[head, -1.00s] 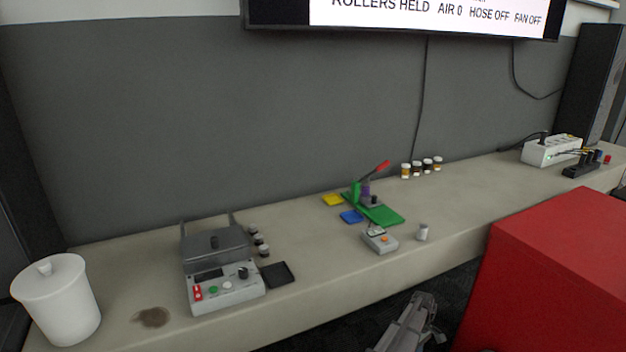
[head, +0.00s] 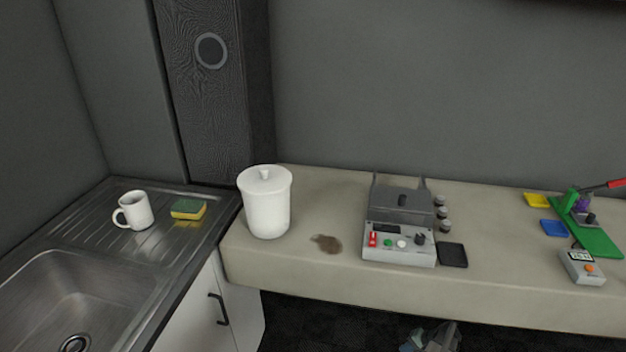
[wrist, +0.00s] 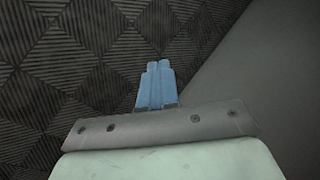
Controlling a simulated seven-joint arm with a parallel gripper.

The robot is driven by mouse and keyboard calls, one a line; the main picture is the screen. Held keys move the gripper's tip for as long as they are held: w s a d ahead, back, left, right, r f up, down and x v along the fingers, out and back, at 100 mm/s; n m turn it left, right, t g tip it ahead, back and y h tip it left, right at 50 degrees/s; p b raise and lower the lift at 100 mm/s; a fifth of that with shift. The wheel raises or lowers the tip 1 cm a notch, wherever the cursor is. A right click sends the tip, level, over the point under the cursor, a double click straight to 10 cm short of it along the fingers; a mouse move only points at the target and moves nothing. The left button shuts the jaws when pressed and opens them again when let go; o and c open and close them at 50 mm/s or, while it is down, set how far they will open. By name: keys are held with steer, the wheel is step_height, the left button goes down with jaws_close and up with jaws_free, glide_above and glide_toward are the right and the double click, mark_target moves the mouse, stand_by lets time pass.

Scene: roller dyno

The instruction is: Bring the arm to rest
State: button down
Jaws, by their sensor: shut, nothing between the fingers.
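My gripper (wrist: 158,68) shows in the wrist view with its two blue fingers together and nothing between them. It points toward a dark patterned floor (wrist: 70,80), with a plain grey surface (wrist: 255,80) on the right. In the head view part of my arm (head: 432,338) shows at the bottom edge, below the front edge of the bench (head: 330,285). It is cut off by the frame, so most of the arm is hidden. My gripper touches nothing that I can see.
On the bench are a white lidded canister (head: 265,205), a brown stain (head: 327,243), a grey control box (head: 400,235), a black tray (head: 452,255), a green press base (head: 595,240) and a small meter (head: 582,268). Left is a sink (head: 80,300) with a mug (head: 134,211) and sponge (head: 188,209).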

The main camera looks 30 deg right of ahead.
steer(key=w+a+n+g+y, duration=0.1)
steer(key=w+a+n+g, duration=0.2)
steer(key=a, duration=1.2)
steer(key=w+a+n+g+y, duration=0.1)
steer(key=w+a+n+g, duration=0.25)
steer(key=a, duration=1.15)
steer(key=s+a+r+n+g+h, duration=0.2)
steer(key=s+a+n+g, duration=0.1)
steer(key=s+a, duration=0.4)
steer(key=s+a+r+n+g+h, duration=0.3)
steer(key=s+a+n, duration=0.2)
steer(key=a, duration=0.7)
steer(key=shift+s+a, duration=0.15)
steer(key=shift+s, duration=1.1)
